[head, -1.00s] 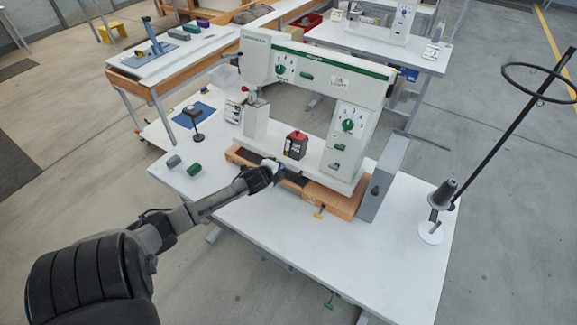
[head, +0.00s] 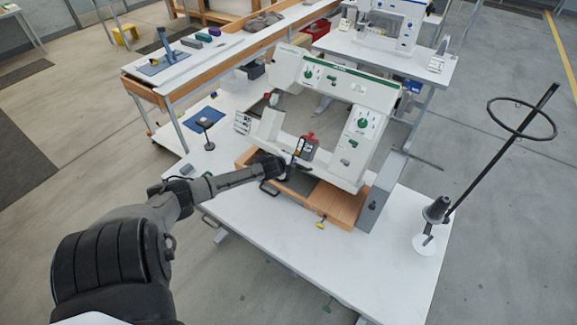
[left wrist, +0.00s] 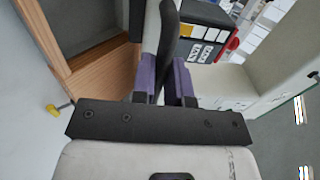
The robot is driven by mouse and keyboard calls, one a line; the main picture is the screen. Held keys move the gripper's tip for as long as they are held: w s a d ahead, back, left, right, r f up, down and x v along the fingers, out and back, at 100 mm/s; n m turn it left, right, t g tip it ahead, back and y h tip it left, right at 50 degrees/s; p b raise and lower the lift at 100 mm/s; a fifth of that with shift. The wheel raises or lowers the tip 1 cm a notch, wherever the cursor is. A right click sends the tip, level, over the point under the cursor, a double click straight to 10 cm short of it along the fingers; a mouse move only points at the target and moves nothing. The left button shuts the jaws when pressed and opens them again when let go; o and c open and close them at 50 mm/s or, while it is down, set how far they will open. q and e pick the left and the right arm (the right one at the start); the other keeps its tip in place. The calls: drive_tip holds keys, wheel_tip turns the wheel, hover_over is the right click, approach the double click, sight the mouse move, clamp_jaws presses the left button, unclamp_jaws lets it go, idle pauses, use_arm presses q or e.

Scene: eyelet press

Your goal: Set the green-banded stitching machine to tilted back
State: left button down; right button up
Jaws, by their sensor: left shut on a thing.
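The green-banded stitching machine (head: 340,82), white with green dials, stands in the middle of the head view. It leans back, its front bed edge raised off the wooden base (head: 345,205), and a dark gap shows beneath. The base and its recess also show in the left wrist view (left wrist: 105,75). My left gripper (head: 285,170) is at the front of the bed. The exact contact is partly hidden. My right gripper is out of view.
A black box with a red top (head: 308,148) is on the machine bed, close to my left gripper. A thread stand (head: 435,215) with a ring rises at the right. A yellow knob (head: 320,222) sticks out of the base.

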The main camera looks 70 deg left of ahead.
use_arm(q)
drive_tip(key=shift+w+a+r, duration=0.1)
drive_tip(key=shift+w+r, duration=0.05)
drive_tip(key=shift+f, duration=0.2)
drive_tip(key=c, duration=1.1)
unclamp_jaws()
drive_tip(key=shift+r, duration=0.15)
drive_tip(key=p+v, duration=0.2)
drive_tip(key=v, duration=1.2)
